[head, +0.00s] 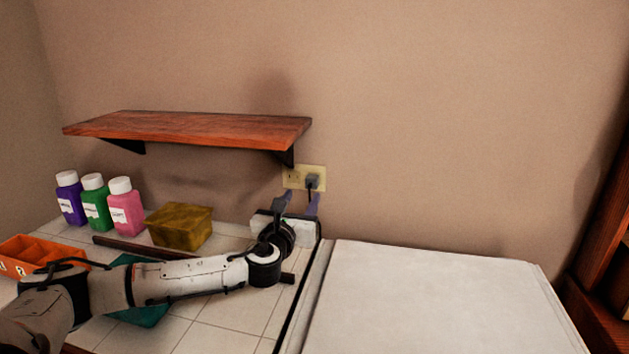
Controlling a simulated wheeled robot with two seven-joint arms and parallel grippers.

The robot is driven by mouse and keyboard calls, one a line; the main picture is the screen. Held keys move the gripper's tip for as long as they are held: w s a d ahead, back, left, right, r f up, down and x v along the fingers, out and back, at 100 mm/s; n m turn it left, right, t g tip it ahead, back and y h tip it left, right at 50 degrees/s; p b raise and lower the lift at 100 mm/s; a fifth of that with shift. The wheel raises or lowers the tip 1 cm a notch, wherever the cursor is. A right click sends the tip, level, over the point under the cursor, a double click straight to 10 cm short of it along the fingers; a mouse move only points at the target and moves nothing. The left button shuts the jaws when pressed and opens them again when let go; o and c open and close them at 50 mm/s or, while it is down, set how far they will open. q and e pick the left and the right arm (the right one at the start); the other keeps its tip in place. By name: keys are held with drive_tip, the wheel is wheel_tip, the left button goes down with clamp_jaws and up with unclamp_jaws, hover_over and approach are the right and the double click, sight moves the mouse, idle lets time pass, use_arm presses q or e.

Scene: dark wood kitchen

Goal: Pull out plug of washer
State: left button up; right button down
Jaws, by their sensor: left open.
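A dark plug (312,181) sits in the right socket of a yellowish wall outlet (291,178), below the right end of the shelf. A dark cord hangs down from the plug and is partly hidden by my gripper. My left gripper (299,200) is open and empty, just below the plug, with its fingers pointing up toward it. I cannot tell from this view whether a finger touches the cord. The white-topped washer (430,300) stands to the right of the counter. My right gripper is not in view.
A wooden shelf (190,128) juts out above the tiled counter (225,305). Purple (70,199), green (96,203) and pink (124,207) bottles and a yellow box (180,227) stand along the wall. An orange tray (38,250) is at left. The washer top is clear.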

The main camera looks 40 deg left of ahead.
sight(311, 184)
use_arm(q)
drive_tip(key=b+x, duration=0.2)
drive_tip(key=x, duration=0.3)
drive_tip(key=shift+w+f, duration=0.15)
drive_tip(key=x, duration=0.3)
drive_tip(key=shift+w+a, duration=0.2)
drive_tip(key=shift+w, duration=0.25)
drive_tip(key=shift+p, duration=0.6)
idle(0.6)
clamp_jaws()
drive_tip(key=shift+s, duration=0.1)
